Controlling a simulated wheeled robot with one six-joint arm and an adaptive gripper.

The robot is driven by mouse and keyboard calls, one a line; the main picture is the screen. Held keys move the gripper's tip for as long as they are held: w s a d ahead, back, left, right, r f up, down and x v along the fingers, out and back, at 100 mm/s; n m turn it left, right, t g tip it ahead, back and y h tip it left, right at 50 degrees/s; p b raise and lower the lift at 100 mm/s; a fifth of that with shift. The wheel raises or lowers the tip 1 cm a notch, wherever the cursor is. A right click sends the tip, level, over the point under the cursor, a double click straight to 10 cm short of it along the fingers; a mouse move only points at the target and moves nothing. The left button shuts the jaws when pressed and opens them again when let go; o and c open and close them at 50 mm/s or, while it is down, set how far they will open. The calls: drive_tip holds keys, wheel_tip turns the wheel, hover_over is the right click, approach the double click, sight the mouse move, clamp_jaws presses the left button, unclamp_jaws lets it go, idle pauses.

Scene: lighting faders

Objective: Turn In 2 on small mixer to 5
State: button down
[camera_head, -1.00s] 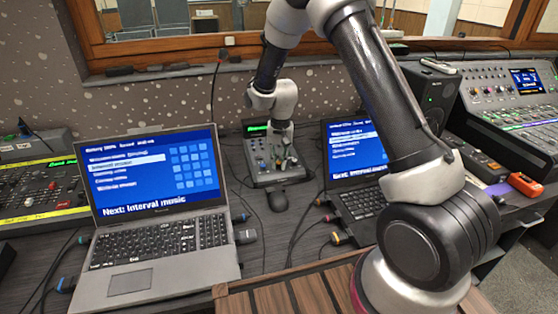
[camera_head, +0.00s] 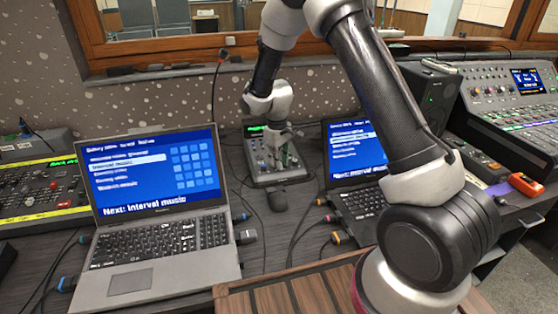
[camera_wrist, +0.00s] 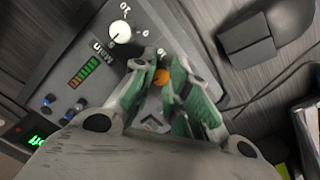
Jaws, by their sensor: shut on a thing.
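The small mixer (camera_head: 265,176) stands between the two laptops in the head view, with a green display at its top. In the wrist view its panel (camera_wrist: 60,62) shows a white knob (camera_wrist: 120,32) beside the word "Main", an LED meter (camera_wrist: 84,72) and several blue-capped knobs (camera_wrist: 80,104). My gripper (camera_wrist: 166,76) is over the panel's edge area, its green-padded fingers close around an orange knob (camera_wrist: 161,79). The fingers hide most of that knob, its scale and its label, so I cannot read which channel it is. In the head view my gripper (camera_head: 283,160) is down at the mixer.
An open laptop (camera_head: 150,225) stands at the left and another (camera_head: 350,150) right of the mixer. A dark mouse-like object (camera_head: 277,200) lies in front of the mixer. Cables run across the desk. Larger consoles stand at far left (camera_head: 40,190) and right (camera_head: 490,90).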

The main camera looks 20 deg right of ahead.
drive_tip(key=shift+n, duration=0.9)
drive_tip(key=c, duration=1.3)
unclamp_jaws()
drive_tip(key=shift+c, duration=0.2)
wheel_tip(320, 180, up, 12)
drive_tip(key=shift+s+a, duration=0.3)
drive_tip(key=shift+a, duration=0.05)
